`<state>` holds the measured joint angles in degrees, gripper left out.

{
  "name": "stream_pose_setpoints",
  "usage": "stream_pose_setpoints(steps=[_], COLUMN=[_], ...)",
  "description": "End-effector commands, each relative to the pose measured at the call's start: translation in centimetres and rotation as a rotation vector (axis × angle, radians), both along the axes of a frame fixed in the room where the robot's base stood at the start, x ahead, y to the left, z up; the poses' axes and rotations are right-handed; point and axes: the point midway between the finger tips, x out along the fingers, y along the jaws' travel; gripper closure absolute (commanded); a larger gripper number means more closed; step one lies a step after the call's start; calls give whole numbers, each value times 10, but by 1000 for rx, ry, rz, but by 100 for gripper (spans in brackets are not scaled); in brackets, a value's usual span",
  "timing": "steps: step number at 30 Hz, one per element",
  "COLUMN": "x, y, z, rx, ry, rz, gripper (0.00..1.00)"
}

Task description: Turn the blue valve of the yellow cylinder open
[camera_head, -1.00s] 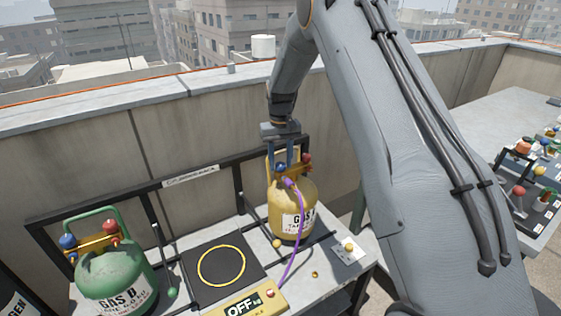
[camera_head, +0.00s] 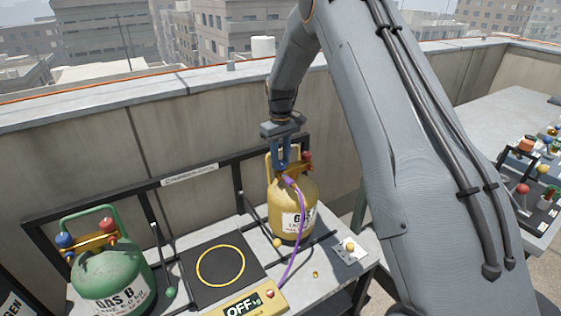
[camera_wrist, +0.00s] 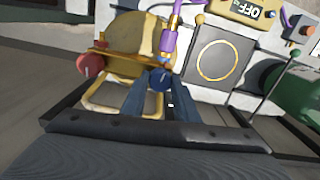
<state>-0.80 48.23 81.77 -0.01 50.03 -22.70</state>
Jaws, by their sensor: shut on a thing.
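The yellow cylinder (camera_head: 284,222) stands upright on the bench, with a red valve (camera_head: 307,158) on its right and a purple hose (camera_head: 300,232) joined to its top. My gripper (camera_head: 282,167) points down at the cylinder's top, its fingers close together. In the wrist view, the blue valve (camera_wrist: 158,77) sits between the fingertips of my gripper (camera_wrist: 160,88), and the jaws are shut on it. The red valve also shows there (camera_wrist: 90,66). In the head view the fingers mostly hide the blue valve. I cannot tell how far it is turned.
A green cylinder (camera_head: 112,280) with blue and red valves stands at the left. A black scale plate (camera_head: 204,287) with a yellow ring lies between the cylinders; its yellow display (camera_head: 243,302) reads OFF. A black rack rail (camera_head: 150,188) runs behind. A cluttered table (camera_head: 480,120) is at the right.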

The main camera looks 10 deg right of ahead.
Motion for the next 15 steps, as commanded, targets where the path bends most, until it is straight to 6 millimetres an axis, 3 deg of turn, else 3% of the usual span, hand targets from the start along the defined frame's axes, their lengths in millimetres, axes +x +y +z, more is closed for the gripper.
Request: stream_pose_setpoints(steps=[15], x=[1], y=[1], z=[1], rx=[0], ry=[-2], rz=[179], gripper=[95])
